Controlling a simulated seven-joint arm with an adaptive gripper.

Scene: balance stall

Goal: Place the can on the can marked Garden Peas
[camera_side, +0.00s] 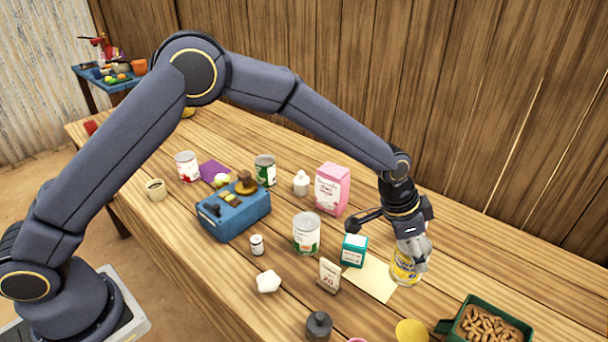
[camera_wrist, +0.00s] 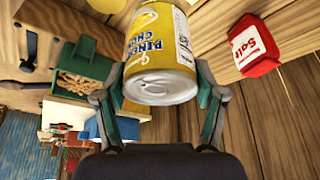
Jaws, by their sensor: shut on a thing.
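My gripper (camera_side: 412,258) is shut on a yellow can (camera_side: 403,271) at the right of the table, over the edge of a pale sheet. The wrist view shows the can (camera_wrist: 160,50) between both fingers, with pineapple lettering and its silver end towards me. I cannot tell whether it touches the table. A white and green can (camera_side: 306,233) stands mid-table, left of my gripper. A darker green can (camera_side: 265,170) stands farther back, and a red and white can (camera_side: 187,166) farther left. Their lettering is too small to read, so I cannot tell which says Garden Peas.
A teal box (camera_side: 354,250) and a small price card (camera_side: 329,275) stand between my gripper and the white and green can. A pink packet (camera_side: 332,188) stands behind. A blue scale (camera_side: 235,215) is left. A green tray (camera_side: 490,330) lies front right.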

